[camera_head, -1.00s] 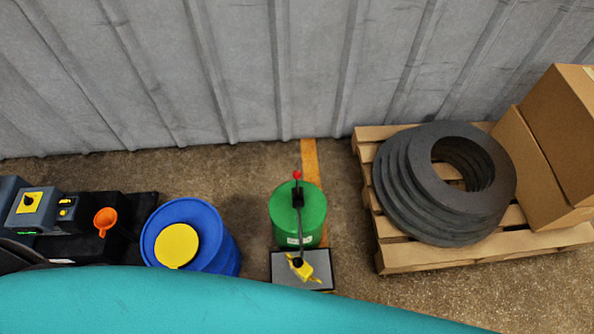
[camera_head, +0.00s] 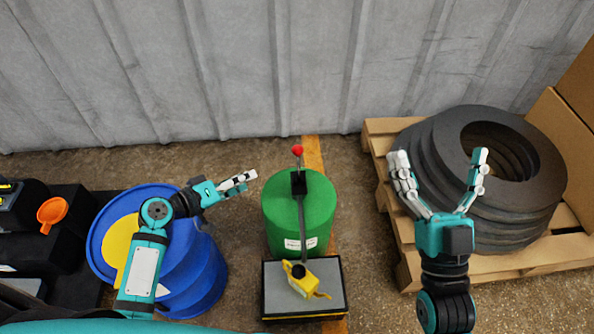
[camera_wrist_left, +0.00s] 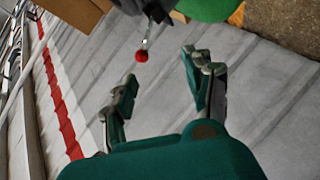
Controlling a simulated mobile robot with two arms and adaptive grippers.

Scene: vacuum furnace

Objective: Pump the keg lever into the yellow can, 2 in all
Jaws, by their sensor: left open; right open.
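The green keg (camera_head: 318,212) stands upright in the middle of the head view. Its lever ends in a red knob (camera_head: 297,151) above the keg, and the knob also shows in the left wrist view (camera_wrist_left: 141,56). The yellow can (camera_head: 304,281) sits on a grey-topped stand (camera_head: 330,298) in front of the keg, under the end of a dark spout (camera_head: 303,235). My left gripper (camera_head: 248,183) is open and empty, just left of the keg and apart from it. My right gripper (camera_head: 438,160) is open and empty, in front of the grey rings.
Grey rings (camera_head: 555,165) are stacked on a wooden pallet (camera_head: 378,140) at the right, near cardboard boxes (camera_head: 575,125). An orange funnel (camera_head: 52,212) is at the far left. A corrugated wall (camera_head: 260,70) closes the back.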

